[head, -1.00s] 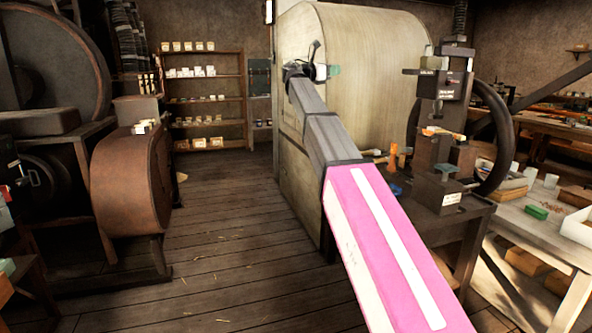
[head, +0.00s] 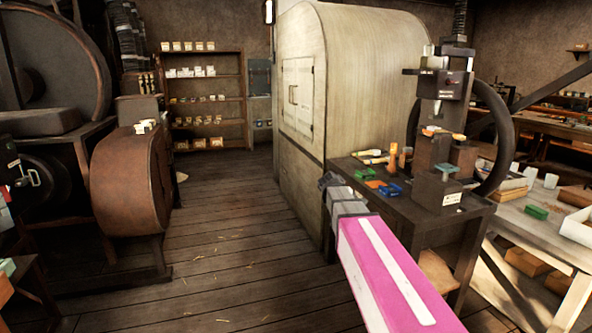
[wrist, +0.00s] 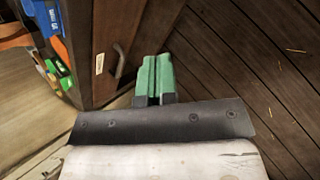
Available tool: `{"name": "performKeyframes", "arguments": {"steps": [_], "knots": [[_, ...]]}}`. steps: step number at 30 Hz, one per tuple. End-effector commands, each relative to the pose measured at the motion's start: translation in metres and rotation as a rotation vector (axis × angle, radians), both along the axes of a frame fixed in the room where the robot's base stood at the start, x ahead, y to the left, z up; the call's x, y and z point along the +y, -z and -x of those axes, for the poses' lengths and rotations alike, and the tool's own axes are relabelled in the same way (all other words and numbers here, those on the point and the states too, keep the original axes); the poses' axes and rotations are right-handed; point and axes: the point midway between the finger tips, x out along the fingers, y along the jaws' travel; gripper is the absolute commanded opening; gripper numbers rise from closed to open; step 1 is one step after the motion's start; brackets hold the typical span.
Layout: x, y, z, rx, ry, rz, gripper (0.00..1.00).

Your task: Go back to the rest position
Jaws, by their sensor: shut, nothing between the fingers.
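My gripper shows in the wrist view (wrist: 153,80) with its two green fingers together and nothing between them. It points down past the side of the dark press stand toward the plank floor. In the head view my pink and grey arm reaches up from the lower right, and its far end is beside the stand's left edge; the fingers are hidden there. The handwheel press (head: 440,130) stands upright on the dark stand (head: 345,168), to the right of my arm. Its large dark handwheel (head: 501,140) is on the right side.
A big pale rounded cabinet (head: 375,70) stands behind my arm. A workbench (head: 540,235) with a green block (head: 537,211) is at the right. Brown machinery (head: 125,185) fills the left. Small coloured items lie on the stand.

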Motion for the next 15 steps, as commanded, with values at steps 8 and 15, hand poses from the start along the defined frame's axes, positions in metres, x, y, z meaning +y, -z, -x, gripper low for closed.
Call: {"name": "performKeyframes", "arguments": {"steps": [8, 15], "knots": [[0.003, 0.116, 0.111, -0.031, 0.374, -0.377, 0.0], [0.018, 0.177, 0.193, -0.025, 0.734, -0.624, 0.0]]}}
